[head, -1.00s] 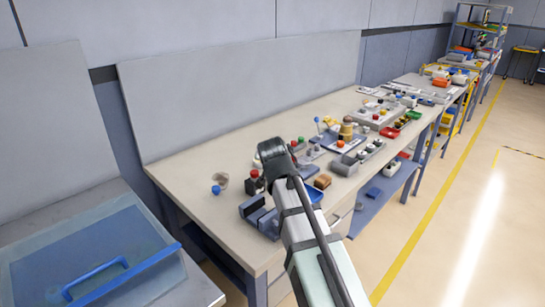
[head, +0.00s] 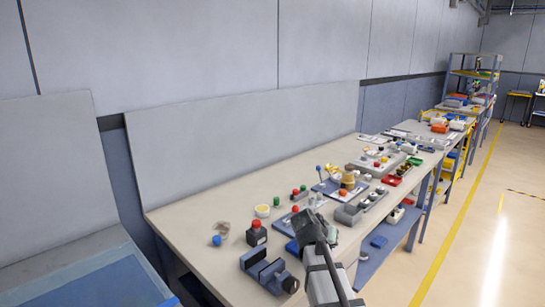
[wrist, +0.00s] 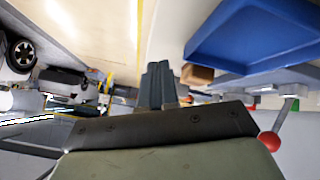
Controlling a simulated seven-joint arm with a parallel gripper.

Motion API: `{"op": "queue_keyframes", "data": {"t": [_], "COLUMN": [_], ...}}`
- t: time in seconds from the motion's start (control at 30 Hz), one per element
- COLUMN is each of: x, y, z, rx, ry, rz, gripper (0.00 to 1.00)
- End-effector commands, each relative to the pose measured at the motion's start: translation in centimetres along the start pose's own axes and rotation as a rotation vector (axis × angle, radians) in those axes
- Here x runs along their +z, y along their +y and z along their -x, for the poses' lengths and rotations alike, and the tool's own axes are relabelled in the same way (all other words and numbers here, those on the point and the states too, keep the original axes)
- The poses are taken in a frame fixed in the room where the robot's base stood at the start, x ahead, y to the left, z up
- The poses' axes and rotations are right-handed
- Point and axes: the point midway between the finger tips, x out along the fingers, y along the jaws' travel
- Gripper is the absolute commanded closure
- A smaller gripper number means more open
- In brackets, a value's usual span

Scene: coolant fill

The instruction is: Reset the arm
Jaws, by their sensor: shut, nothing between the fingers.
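My arm reaches up from the bottom of the head view, with its dark end (head: 312,232) in front of the workbench's front edge. My gripper's fingers are hard to make out there. In the wrist view my gripper (wrist: 158,82) shows as dark grey fingers held together, with nothing between them. It seems clear of the things around it. A blue tray (wrist: 255,38) is at the upper right of that view, with a brown block (wrist: 197,74) beside it. A red ball (wrist: 268,141) on a thin rod is at the lower right.
The long workbench (head: 185,225) carries a blue-grey vise (head: 265,272), a red-topped dark block (head: 256,233), a blue ball (head: 217,240) and several small parts. The bench's left rear is mostly clear. A glass-lidded case (head: 110,285) is at the lower left.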

Motion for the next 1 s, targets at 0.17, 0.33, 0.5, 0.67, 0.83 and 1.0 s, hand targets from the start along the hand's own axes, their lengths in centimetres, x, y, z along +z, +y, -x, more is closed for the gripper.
{"op": "queue_keyframes", "data": {"t": [0.17, 0.33, 0.5, 0.67, 0.83, 1.0], "x": [5.5, 11.0, 16.8, 22.2, 28.1, 34.2], "y": [6.2, 9.7, 9.5, 8.1, 6.8, 5.8], "z": [-5.7, -9.4, -12.2, -14.3, -16.0, -17.2], "rx": [0.208, 0.324, 0.312, 0.250, 0.181, 0.110], "ry": [-0.175, -0.324, -0.431, -0.511, -0.595, -0.680], "rz": [0.039, 0.087, 0.154, 0.220, 0.281, 0.333], "gripper": [1.00, 1.00, 1.00, 1.00, 1.00, 1.00]}}
